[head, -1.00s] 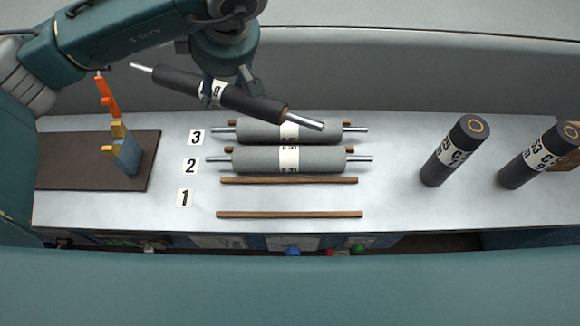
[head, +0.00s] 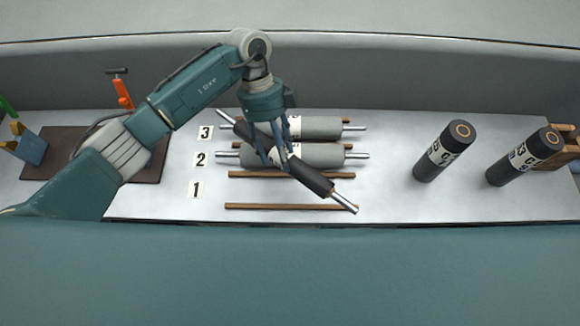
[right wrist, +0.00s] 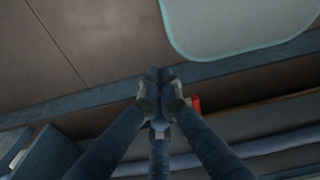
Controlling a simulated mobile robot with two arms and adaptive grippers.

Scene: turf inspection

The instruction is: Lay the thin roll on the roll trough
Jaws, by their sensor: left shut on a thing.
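The thin roll (head: 312,178), dark with a pale band and silver shaft ends, is held in my left gripper (head: 272,153). The gripper is shut around its middle. The roll slants from upper left to lower right, over the grey rolls and across the rails in the head view. Two bare wooden rails (head: 290,207) lie beside label 1; I take them as the roll trough. The roll's lower right end overlaps them in the picture; its height above them is hard to judge. My right gripper (right wrist: 160,80) shows in the right wrist view, fingertips together and empty.
Grey rolls lie on rails beside label 3 (head: 322,127) and label 2 (head: 318,155). Two dark rolls (head: 445,150) (head: 522,158) stand upright at the right. A brown mat (head: 150,165) and an orange-handled tool (head: 122,90) are at the left. The bench front by label 1 is clear.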

